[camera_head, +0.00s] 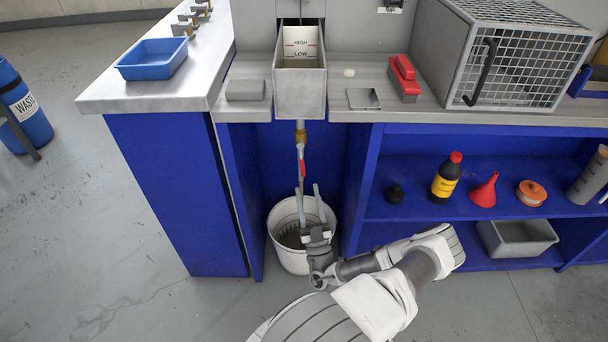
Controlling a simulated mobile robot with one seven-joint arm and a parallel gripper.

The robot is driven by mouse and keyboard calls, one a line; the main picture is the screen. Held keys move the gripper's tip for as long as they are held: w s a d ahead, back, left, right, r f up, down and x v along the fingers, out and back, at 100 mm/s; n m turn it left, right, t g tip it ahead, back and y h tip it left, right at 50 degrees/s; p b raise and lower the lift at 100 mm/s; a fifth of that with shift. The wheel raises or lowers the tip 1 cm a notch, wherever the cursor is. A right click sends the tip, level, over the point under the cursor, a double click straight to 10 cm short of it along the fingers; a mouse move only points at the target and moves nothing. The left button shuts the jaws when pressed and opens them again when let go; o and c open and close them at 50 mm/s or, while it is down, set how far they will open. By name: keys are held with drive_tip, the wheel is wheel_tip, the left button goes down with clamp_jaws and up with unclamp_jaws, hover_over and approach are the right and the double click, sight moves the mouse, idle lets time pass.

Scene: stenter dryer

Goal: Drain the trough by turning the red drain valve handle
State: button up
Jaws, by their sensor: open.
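The trough (300,95) is a narrow metal box set in the counter, with HIGH and LOW marks on its inner back wall. A brass fitting (300,132) and a pipe run down below it. The red drain valve handle (303,169) points downward along the pipe. My gripper (309,190) is open, its two fingers pointing up just below the red handle in the picture. Nothing shows between the fingers. I cannot tell the depth gap between them and the handle. A white bucket (279,215) stands on the floor beneath, partly hidden by my gripper.
Blue cabinet walls (175,190) flank the bay on the left, and blue shelves (400,210) on the right hold a bottle (446,178) and a red funnel (484,190). A grey bin (518,238) sits lower.

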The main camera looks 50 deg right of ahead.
drive_tip(key=v, duration=1)
idle(7.0)
